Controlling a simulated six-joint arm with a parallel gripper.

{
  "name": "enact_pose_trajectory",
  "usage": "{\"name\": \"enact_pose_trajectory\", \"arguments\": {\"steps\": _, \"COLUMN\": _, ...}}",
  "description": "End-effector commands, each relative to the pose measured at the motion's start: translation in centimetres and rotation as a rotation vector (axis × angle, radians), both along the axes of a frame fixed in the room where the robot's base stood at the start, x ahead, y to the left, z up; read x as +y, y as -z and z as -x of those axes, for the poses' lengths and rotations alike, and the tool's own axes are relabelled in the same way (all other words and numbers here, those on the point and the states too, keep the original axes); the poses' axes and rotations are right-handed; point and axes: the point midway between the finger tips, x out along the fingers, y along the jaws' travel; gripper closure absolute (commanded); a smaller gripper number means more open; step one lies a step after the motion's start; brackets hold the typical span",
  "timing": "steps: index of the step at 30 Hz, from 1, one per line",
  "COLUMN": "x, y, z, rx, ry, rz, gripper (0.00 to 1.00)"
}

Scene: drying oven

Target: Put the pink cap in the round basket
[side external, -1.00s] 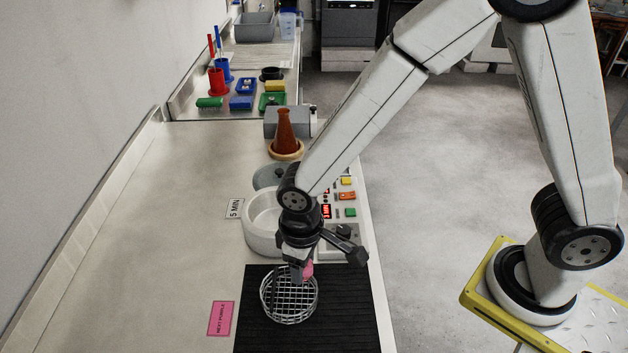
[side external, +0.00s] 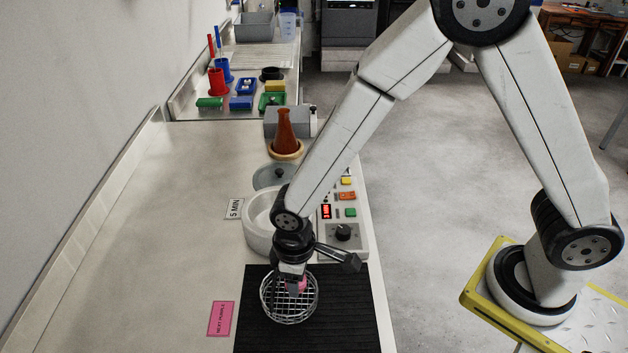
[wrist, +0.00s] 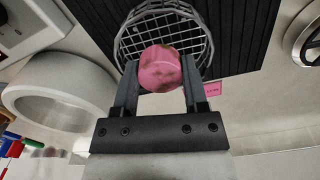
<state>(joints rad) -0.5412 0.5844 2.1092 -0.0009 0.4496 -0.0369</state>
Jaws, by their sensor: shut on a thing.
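The pink cap (wrist: 160,69) is held between the two fingers of my gripper (wrist: 158,82) in the wrist view. In the side view the cap (side external: 302,286) shows just beside the fingers of my gripper (side external: 293,282), at the level of the basket's rim or a little above it. The round wire basket (side external: 290,319) stands on a black ribbed mat. In the wrist view the basket (wrist: 128,42) lies behind the cap, and the cap covers part of its near rim. I cannot tell exactly how far the cap is below or above the rim.
The black mat (side external: 345,310) is otherwise bare. A white round oven (side external: 256,232) stands just behind the basket, with a control panel (side external: 340,232) at its right. A pink label (side external: 221,319) lies left of the mat. The counter on the left is clear.

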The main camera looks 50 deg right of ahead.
Motion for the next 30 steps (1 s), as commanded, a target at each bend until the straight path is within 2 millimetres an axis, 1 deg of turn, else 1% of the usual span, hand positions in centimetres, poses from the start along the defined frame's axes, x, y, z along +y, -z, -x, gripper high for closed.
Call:
{"name": "enact_pose_trajectory", "arguments": {"steps": 3, "x": 0.0, "y": 0.7, "z": 0.0, "rx": 0.000, "ry": 0.000, "rz": 0.000, "gripper": 1.00}}
{"name": "enact_pose_trajectory", "arguments": {"steps": 11, "x": 0.0, "y": 1.0, "z": 0.0, "rx": 0.000, "ry": 0.001, "rz": 0.000, "gripper": 1.00}}
{"name": "enact_pose_trajectory", "arguments": {"steps": 22, "x": 0.0, "y": 4.0, "z": 0.0, "rx": 0.001, "ry": 0.001, "rz": 0.001, "gripper": 1.00}}
{"name": "enact_pose_trajectory", "arguments": {"steps": 30, "x": 0.0, "y": 4.3, "z": 0.0, "rx": -0.001, "ry": 0.001, "rz": -0.001, "gripper": 1.00}}
